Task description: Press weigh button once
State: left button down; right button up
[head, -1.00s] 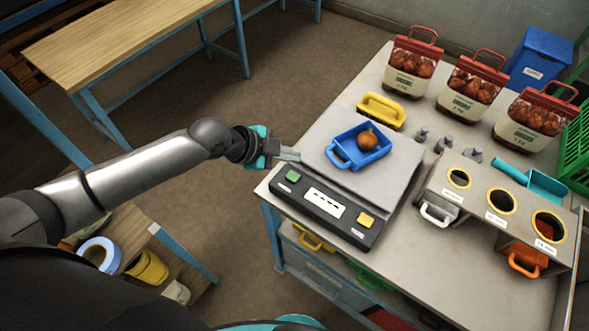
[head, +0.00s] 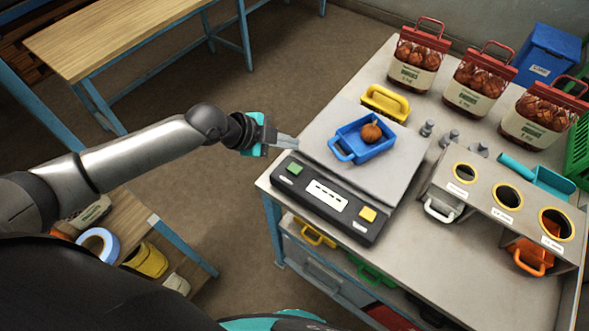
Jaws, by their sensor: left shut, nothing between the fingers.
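The scale stands on the grey table, with a flat plate (head: 385,177) and a dark front panel (head: 311,215). The panel carries a green button (head: 294,168) at its left, a white display (head: 327,196) with dashes in the middle, and a yellow button (head: 367,214) at its right. Their labels are too small to read. A blue scoop tray (head: 349,148) with a brown onion-like item (head: 371,132) in it sits on the plate. My left gripper (head: 290,143) is shut and empty, just beyond the green button and apart from it. My right gripper is not in view.
A holder with several round holes (head: 508,196) stands to the right. Open floor lies left of the table.

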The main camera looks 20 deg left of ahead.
aim_at(290, 169)
pick_arm(q)
notch_tip(290, 169, down, 6)
jog(key=b, duration=0.5)
jog(key=shift+f, duration=0.25)
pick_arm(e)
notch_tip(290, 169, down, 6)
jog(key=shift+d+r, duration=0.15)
pick_arm(q)
jog(key=shift+f, duration=0.15)
dwell(1.0)
jog(key=shift+f+b, duration=0.3)
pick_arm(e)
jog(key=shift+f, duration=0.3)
pick_arm(q)
jog(key=shift+f+b, duration=0.4)
jog(key=shift+f, duration=0.05)
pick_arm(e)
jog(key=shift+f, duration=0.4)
pick_arm(q)
jog(key=shift+r, duration=0.15)
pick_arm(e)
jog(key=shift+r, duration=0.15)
pick_arm(q)
jog(key=shift+r+p, duration=0.75)
jog(key=shift+p, duration=0.05)
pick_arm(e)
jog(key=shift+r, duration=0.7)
